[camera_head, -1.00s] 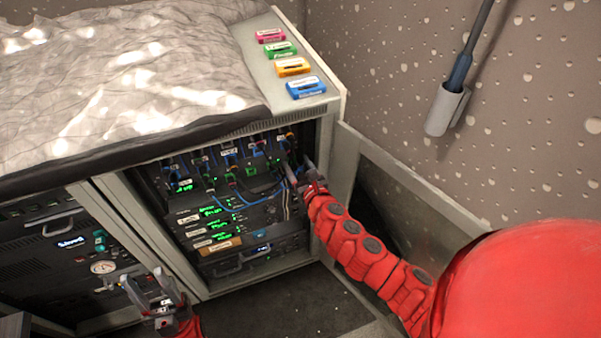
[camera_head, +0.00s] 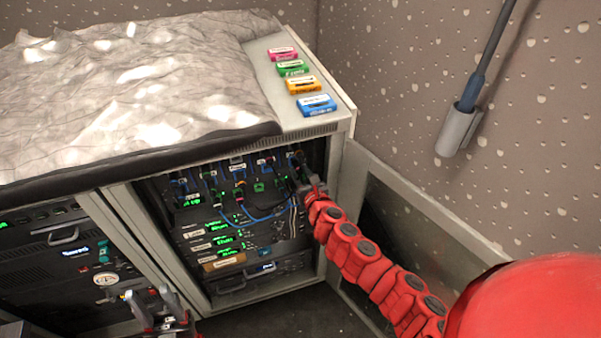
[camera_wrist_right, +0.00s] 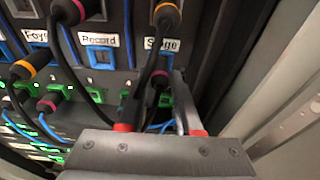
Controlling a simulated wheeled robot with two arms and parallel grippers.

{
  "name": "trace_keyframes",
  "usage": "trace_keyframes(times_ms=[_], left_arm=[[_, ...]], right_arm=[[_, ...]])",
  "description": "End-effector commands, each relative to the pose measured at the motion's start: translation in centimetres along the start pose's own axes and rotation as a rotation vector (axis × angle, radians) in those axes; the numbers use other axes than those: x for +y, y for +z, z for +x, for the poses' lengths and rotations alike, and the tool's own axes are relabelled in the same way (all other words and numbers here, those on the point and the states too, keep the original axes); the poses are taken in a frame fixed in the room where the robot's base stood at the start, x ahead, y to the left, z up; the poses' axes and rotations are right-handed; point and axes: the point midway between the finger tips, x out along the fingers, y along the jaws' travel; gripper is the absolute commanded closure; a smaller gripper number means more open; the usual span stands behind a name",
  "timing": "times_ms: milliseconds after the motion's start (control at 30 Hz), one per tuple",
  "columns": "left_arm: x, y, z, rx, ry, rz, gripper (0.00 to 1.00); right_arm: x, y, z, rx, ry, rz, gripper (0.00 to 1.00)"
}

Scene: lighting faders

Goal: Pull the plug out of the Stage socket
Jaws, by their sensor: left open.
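The rack's patch panel (camera_head: 235,200) has sockets, plugs and cables. In the right wrist view a "Stage" label (camera_wrist_right: 162,43) shows at upper middle. A dark plug with an orange ring (camera_wrist_right: 166,10) is just above it, its black cable hanging across the label. Another plug with a pink ring (camera_wrist_right: 164,98) shows lower down. My right gripper (camera_wrist_right: 165,82) is below the label, fingers apart, with cable and plug parts behind or between them; contact is unclear. It is at the panel's right side in the head view (camera_head: 308,187). My left gripper (camera_head: 152,308) is open and empty, low at left.
An open door (camera_head: 385,190) stands right of the rack. Pink, green, orange and blue cases (camera_head: 316,105) lie on top beside a crumpled grey cover (camera_head: 120,90). A gauge (camera_head: 107,278) is on the left unit. Neighbouring cables crowd the panel.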

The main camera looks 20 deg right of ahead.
Motion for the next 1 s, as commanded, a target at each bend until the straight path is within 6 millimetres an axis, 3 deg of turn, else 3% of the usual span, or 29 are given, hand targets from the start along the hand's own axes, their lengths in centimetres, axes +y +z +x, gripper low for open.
trace_keyframes(times_ms=[33, 100, 633, 1000], left_arm=[[0.0, 0.0, 0.0, 0.0, 0.0, 0.0, 0.5], [0.0, 0.0, 0.0, 0.0, 0.0, 0.0, 0.5], [0.0, 0.0, 0.0, 0.0, 0.0, 0.0, 0.5], [0.0, 0.0, -0.2, 0.0, 0.0, 0.0, 0.5]], right_arm=[[0.0, 0.0, 0.0, 0.0, 0.0, 0.0, 0.87], [0.0, 0.0, 0.0, 0.0, 0.0, 0.0, 1.0], [0.0, -0.1, -0.2, 0.0, 0.0, 0.0, 1.0], [-0.1, -0.4, -2.1, 0.0, -0.001, -0.002, 1.0]])
